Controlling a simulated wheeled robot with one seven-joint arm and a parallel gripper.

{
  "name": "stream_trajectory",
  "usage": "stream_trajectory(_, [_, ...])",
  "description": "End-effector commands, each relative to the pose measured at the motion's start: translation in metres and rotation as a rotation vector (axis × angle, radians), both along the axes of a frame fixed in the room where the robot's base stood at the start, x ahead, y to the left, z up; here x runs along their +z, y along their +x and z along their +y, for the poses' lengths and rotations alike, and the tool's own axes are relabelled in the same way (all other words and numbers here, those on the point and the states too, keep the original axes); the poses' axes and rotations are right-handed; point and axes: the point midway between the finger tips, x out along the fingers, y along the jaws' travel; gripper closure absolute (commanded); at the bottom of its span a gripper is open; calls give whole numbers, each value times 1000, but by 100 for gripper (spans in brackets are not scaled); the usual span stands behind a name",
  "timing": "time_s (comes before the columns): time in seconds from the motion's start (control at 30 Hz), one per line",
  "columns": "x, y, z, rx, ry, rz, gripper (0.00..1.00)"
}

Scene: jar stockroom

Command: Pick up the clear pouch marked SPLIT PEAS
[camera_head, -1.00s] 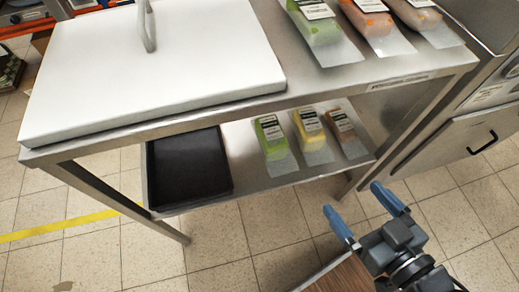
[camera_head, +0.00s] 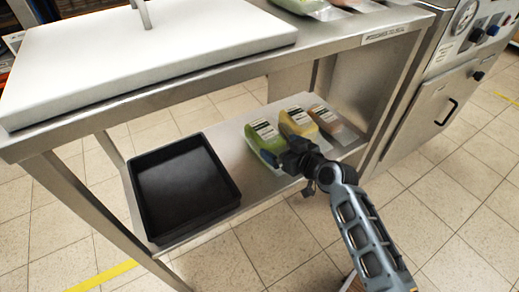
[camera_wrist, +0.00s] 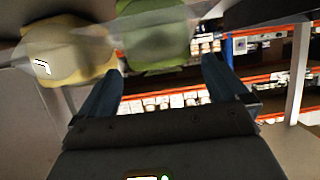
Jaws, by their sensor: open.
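A clear pouch with green contents (camera_head: 263,137) and a white label lies on the lower shelf, leftmost of three; its label is too small to read, so I cannot confirm SPLIT PEAS. My gripper (camera_head: 276,158) is at the near end of this pouch and hides part of it. In the wrist view the green pouch (camera_wrist: 152,38) lies ahead, between the lines of my open blue fingers (camera_wrist: 165,88). The fingers are empty; whether they touch the pouch I cannot tell. Another green pouch (camera_head: 300,5) lies on the upper top, partly cut off.
A black tray (camera_head: 238,193) stands left on the lower shelf (camera_head: 222,136). The tabletop edge (camera_head: 330,42) overhangs the shelf.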

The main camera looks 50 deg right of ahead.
Motion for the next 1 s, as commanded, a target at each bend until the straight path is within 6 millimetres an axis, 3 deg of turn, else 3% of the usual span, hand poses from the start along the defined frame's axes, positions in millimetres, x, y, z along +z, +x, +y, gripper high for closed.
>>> stream_trajectory(0.6, [-24, 65, -17, 0, 0, 0, 0])
stream_trajectory(0.9, [-26, 69, -17, 1, 1, 1, 0])
stream_trajectory(1.0, [-26, 69, -17, 1, 1, 1, 8])
